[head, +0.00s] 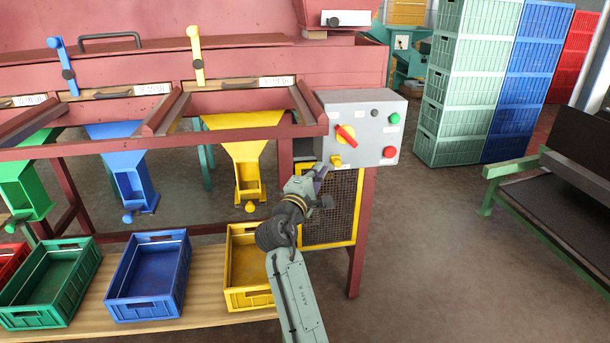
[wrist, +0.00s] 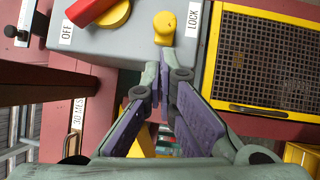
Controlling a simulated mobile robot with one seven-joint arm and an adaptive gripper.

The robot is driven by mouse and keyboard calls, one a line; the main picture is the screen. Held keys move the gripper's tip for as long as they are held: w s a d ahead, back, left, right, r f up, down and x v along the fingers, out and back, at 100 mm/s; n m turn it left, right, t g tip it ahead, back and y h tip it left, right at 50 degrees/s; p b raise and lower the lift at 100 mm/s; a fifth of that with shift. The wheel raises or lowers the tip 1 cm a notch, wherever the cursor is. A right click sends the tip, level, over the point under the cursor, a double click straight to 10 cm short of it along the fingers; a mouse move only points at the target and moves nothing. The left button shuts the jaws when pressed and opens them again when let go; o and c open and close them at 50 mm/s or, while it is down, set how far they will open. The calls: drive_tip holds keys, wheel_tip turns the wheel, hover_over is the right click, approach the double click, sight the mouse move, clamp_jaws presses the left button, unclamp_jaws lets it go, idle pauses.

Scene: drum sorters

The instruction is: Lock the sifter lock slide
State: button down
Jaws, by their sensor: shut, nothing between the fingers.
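The sifter's lock slide is a small yellow knob (head: 336,160) low on the grey control box (head: 362,107), below the red-and-yellow rotary switch (head: 346,135). In the wrist view the yellow knob (wrist: 164,27) sits beside a white label reading LOCK (wrist: 193,18). My gripper (head: 321,172) is in front of the box's lower edge, just below the knob. In the wrist view my gripper's purple-padded fingers (wrist: 163,72) are shut and empty, with their tips pointing toward the knob. I cannot tell whether they touch the box.
The rotary switch (wrist: 102,12) is near the OFF label in the wrist view. A yellow-framed mesh guard (wrist: 262,60) is beside the box. Blue (head: 150,305) and yellow (head: 236,300) trays stand on a wooden bench. Stacked crates (head: 462,90) stand behind right; the floor before them is clear.

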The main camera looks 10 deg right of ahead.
sight(336, 161)
drive_tip(key=shift+w+d+r, duration=0.15)
drive_tip(key=shift+w+d, duration=0.05)
drive_tip(key=shift+d, duration=0.45)
drive_tip(key=d+p, duration=0.1)
drive_tip(key=d, duration=0.4)
drive_tip(key=shift+d, duration=0.1)
drive_tip(key=shift+w, duration=0.1)
